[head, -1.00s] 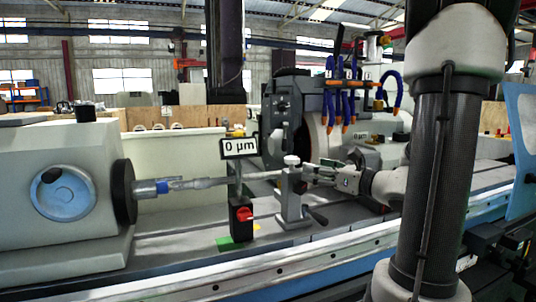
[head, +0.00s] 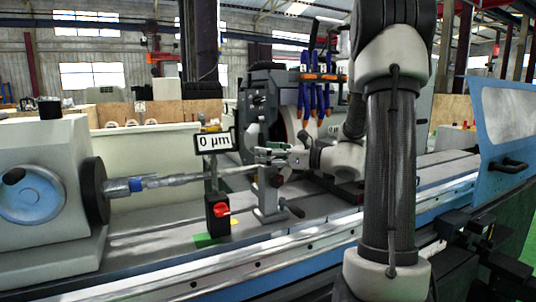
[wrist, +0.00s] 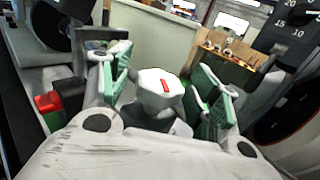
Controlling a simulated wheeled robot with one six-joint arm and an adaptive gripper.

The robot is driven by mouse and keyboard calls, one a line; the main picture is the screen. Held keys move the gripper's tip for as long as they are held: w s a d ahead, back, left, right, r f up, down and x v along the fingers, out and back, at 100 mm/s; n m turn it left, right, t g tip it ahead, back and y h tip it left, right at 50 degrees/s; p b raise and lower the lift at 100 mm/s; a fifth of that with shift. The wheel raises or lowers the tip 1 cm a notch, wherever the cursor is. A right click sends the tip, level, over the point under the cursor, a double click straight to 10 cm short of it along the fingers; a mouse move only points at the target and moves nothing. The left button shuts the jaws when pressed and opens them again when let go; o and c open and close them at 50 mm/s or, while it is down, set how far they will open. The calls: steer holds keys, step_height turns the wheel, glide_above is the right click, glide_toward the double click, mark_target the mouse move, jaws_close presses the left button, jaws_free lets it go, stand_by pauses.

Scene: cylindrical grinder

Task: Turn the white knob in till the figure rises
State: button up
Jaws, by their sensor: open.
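The white knob (wrist: 156,90) has a faceted top with a red mark and shows between my fingers in the wrist view. My gripper (wrist: 166,86) is open, with one green-padded finger on each side of the knob; I see gaps on both sides. In the head view my gripper (head: 272,152) is at the top of the grey steady rest (head: 270,192), and its fingers hide the knob. The figure on the display (head: 215,142) reads 0 µm. A long workpiece shaft (head: 180,180) runs through to the rest.
The headstock (head: 40,170) is at the left, the wheel housing (head: 262,105) with blue hoses (head: 318,98) behind. A blue door (head: 505,125) stands at the right.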

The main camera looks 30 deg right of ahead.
steer(key=c, duration=1)
steer(key=shift+c, duration=0.2)
steer(key=shift+m+t+h, duration=0.4)
steer(key=shift+h, duration=0.1)
steer(key=m+t+h, duration=0.1)
steer(key=m+h, duration=0.1)
steer(key=h, duration=0.1)
steer(key=shift+m+t+h, duration=0.3)
steer(key=shift+t, duration=0.1)
steer(key=shift+m+t+h, duration=0.7)
steer(key=shift+m+h, duration=0.9)
steer(key=shift+h, duration=0.9)
steer(key=shift+m+h, duration=0.3)
steer(key=shift+h, duration=0.1)
steer(key=o, duration=1)
